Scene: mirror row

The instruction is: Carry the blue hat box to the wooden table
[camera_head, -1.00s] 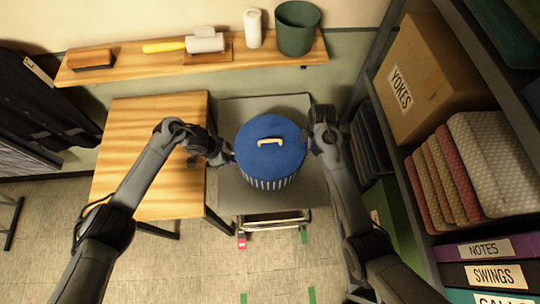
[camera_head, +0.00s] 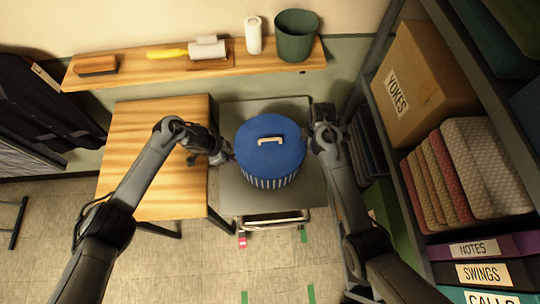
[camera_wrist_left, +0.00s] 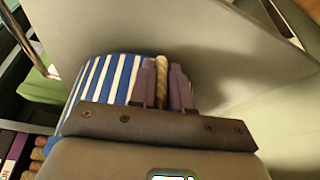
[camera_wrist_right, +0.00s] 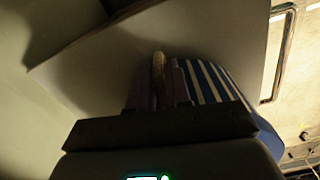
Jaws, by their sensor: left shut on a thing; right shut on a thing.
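The blue hat box (camera_head: 270,146) has a blue lid with a cream handle and blue-and-white striped sides. It is upright, over the grey cart top (camera_head: 240,200), and appears slightly raised off it. My left gripper (camera_head: 230,155) is shut on the rope handle (camera_wrist_left: 162,80) at its left side. My right gripper (camera_head: 312,147) is shut on the matching rope handle (camera_wrist_right: 158,72) at its right side. The wooden table (camera_head: 130,130) stands directly left of the cart, its visible top bare, with my left arm passing over it.
A wall shelf (camera_head: 120,74) behind holds a brush, a roller, a white cylinder and a green bin (camera_head: 296,36). A tall rack (camera_head: 385,140) with a carton and binders stands close on the right. The tiled floor (camera_head: 200,270) in front is largely clear.

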